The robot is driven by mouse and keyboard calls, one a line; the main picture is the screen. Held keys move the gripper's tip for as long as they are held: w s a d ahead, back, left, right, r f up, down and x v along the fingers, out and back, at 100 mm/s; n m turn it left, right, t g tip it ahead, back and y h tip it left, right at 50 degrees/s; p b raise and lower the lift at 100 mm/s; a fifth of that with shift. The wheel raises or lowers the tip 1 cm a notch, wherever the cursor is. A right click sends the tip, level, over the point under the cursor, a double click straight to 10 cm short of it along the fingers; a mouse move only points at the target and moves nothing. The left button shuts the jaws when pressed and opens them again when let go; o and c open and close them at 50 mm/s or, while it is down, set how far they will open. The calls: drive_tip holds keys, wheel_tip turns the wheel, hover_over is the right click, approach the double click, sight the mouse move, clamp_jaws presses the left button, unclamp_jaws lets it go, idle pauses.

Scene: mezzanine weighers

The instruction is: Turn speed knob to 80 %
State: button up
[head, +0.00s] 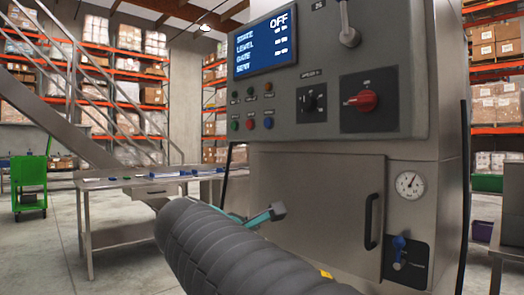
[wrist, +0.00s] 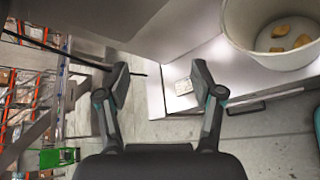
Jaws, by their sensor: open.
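The speed knob (head: 308,102) is a small black knob on a dark plate, low in the middle of the grey control panel (head: 420,70). The panel screen (head: 263,42) shows OFF at the top, with lines of text below. My gripper (head: 262,215) is below and left of the knob, in front of the cabinet, apart from the panel. In the wrist view, my gripper (wrist: 160,82) is open, with nothing between its fingers. The knob is not in the wrist view.
A red rotary switch (head: 362,100) sits right of the knob, and coloured buttons (head: 251,123) sit left. A lever (head: 348,30) is above. The cabinet has a door handle (head: 371,221), gauge (head: 409,185) and blue valve (head: 399,250). A white bucket (wrist: 240,30) holds yellowish pieces.

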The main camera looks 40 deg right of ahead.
drive_tip(key=w+d+r+n+g+h, duration=0.1)
drive_tip(key=w+d+r+n+h, duration=0.15)
drive_tip(key=r, duration=0.45)
drive_tip(key=w+d+r+n+h, duration=0.1)
drive_tip(key=d+r+n+h, duration=0.2)
drive_tip(key=r, duration=0.5)
drive_tip(key=g+h, duration=0.2)
drive_tip(key=h, duration=0.3)
approach(305, 106)
drive_tip(key=shift+n, duration=0.45)
drive_tip(key=p+x, duration=0.1)
drive_tip(key=x, duration=0.8)
drive_tip(key=shift+w+r+p, duration=0.1)
drive_tip(key=shift+p, duration=0.2)
drive_tip(key=c, duration=1.1)
drive_tip(key=shift+c, duration=0.2)
